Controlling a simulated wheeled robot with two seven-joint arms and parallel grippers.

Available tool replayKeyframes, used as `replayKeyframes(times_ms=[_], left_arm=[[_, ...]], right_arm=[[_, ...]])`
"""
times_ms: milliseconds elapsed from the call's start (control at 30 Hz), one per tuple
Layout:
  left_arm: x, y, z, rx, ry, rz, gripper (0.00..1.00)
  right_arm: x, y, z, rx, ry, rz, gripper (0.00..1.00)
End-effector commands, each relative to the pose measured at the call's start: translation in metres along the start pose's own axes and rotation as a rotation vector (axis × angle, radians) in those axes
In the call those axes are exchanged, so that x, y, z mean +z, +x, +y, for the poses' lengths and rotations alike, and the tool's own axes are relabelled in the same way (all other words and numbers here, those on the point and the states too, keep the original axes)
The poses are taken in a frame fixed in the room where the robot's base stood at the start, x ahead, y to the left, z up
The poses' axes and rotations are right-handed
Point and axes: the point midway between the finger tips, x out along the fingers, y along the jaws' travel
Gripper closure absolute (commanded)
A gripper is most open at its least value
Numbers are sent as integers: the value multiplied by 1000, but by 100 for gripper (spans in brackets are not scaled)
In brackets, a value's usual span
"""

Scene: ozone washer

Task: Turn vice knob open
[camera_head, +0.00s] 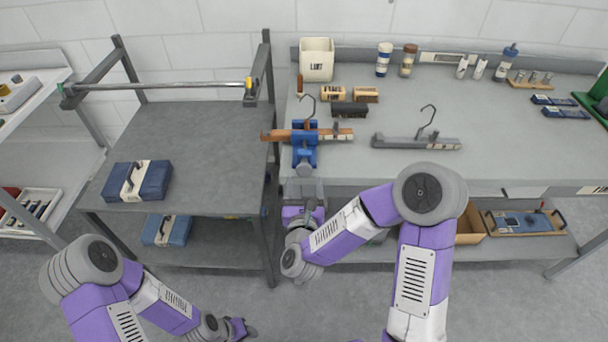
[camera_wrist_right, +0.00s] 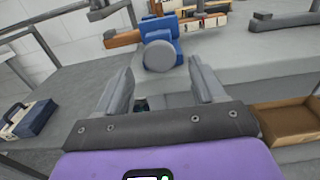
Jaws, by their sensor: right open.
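A blue vice (camera_head: 304,135) stands at the front edge of the grey workbench, and a brown wooden hanger (camera_head: 338,134) lies across its jaws. Its round grey knob (camera_head: 305,169) faces me; the knob also shows in the right wrist view (camera_wrist_right: 159,55). My right gripper (camera_head: 304,190) is in front of the bench edge, just short of the knob. In the right wrist view its two fingers (camera_wrist_right: 162,78) are apart and empty, with the knob beyond and between their tips. My left gripper (camera_head: 240,328) is low at the bottom of the head view, far from the vice; its jaws are unclear.
A grey hanger (camera_head: 415,143) lies right of the vice. Brushes (camera_head: 349,109), a white bin (camera_head: 316,60) and bottles stand behind. A grey shelf cart (camera_head: 190,190) with a blue toolbox (camera_head: 138,181) stands left. A brown tray (camera_wrist_right: 290,121) sits below the bench.

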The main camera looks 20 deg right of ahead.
Motion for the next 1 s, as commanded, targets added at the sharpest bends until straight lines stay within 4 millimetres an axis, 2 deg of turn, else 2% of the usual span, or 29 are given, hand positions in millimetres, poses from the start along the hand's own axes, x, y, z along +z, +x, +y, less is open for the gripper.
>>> replayKeyframes(times_ms=[100, 300, 633, 900, 967, 1000], left_arm=[[0, 0, 0, 0, 0, 0, 58], [0, 1, 0, 0, 0, 0, 58], [0, 1, 0, 0, 0, 0, 58], [0, 1, 0, 0, 0, 0, 58], [0, 1, 0, 0, 0, 0, 58], [0, 1, 0, 0, 0, 0, 58]], right_arm=[[0, 20, -1, -4, -1, -1, 31], [-1, 40, 0, -1, -3, 1, 31], [-1, 43, 0, 2, -4, 3, 33], [-1, 43, 0, 2, -4, 3, 74], [-1, 43, 0, 2, -4, 3, 84], [-1, 43, 0, 2, -4, 3, 84]])
